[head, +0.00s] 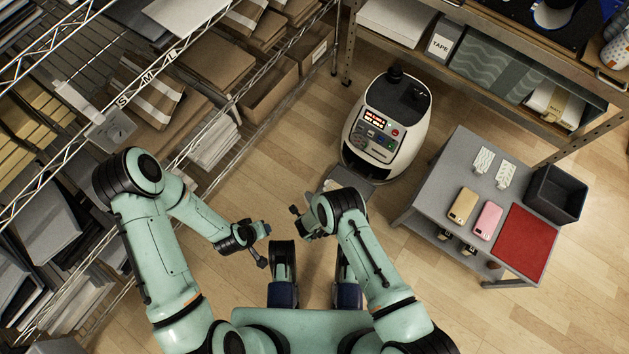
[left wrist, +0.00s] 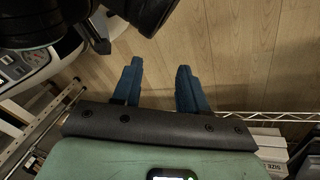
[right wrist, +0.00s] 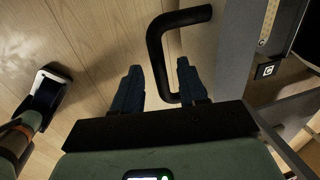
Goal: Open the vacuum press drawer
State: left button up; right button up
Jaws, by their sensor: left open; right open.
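The vacuum press (head: 387,120) is a white rounded machine with a dark top and a button panel, standing on the floor. A dark grey flat part (head: 347,184) sticks out low at its front; I cannot tell how far the drawer is out. My right gripper (right wrist: 160,88) is open. A black bent handle (right wrist: 158,50) reaches down between its fingers in the right wrist view, and I cannot tell if they touch it. My left gripper (left wrist: 160,85) is open and empty above the floor. The press panel (left wrist: 22,64) shows at left in the left wrist view.
A wire rack (head: 190,75) with boxes and envelopes stands on the left. A grey side table (head: 455,180) with phone cases, a red mat (head: 522,243) and a dark bin (head: 556,193) stands right. Shelving (head: 500,75) is behind. Floor between is clear.

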pick_arm(q)
jog(key=s+d+r+g+h+p, duration=0.1)
jog(key=s+d+r+p, duration=0.3)
jog(key=s, duration=0.4)
jog(key=shift+r+m+g+p, duration=0.3)
jog(key=shift+r+g+p, duration=0.3)
jog(key=shift+r+g, duration=0.25)
pick_arm(e)
notch_tip(320, 180, up, 13)
jog(key=s+a, duration=0.1)
jog(key=s, duration=0.1)
jog(key=shift+a, duration=0.2)
pick_arm(q)
jog(key=shift+r, duration=0.1)
